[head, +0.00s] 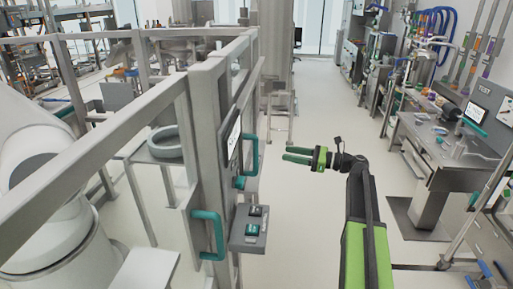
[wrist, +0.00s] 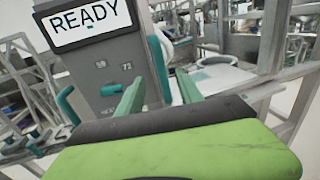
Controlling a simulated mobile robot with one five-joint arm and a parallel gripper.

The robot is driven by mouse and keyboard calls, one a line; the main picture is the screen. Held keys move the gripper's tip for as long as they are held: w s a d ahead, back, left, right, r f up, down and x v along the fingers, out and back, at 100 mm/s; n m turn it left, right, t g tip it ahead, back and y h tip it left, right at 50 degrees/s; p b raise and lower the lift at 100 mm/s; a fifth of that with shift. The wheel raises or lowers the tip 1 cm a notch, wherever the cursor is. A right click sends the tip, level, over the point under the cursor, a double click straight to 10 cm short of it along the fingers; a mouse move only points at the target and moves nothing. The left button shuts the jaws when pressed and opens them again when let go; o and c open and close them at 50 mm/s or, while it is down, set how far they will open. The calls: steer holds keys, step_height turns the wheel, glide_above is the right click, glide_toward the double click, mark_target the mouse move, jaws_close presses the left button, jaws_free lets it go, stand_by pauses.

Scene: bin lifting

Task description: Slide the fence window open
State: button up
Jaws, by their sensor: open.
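The grey metal fence (head: 205,110) runs along the left of the head view. A teal handle (head: 250,155) stands upright beside its display panel (head: 233,138), and a second teal handle (head: 209,236) is lower and nearer. My gripper (head: 287,154) is open and empty, fingers pointing left toward the upper handle, with a gap between. In the wrist view my gripper's two teal fingers (wrist: 160,76) are apart, and a teal upright handle (wrist: 160,66) shows beyond and between them. Which part is the sliding window I cannot tell for sure.
A grey button box (head: 249,228) juts from the fence below the panel. The screen (wrist: 88,22) reads READY in the wrist view. A workbench (head: 440,150) with equipment lines the right side. The floor aisle (head: 320,110) between is clear.

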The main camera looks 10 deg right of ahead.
mark_target(256, 148)
steer(key=x, duration=1.4)
steer(key=shift+s, duration=0.1)
steer(key=shift+f, duration=0.1)
jaws_close()
stand_by(0.6)
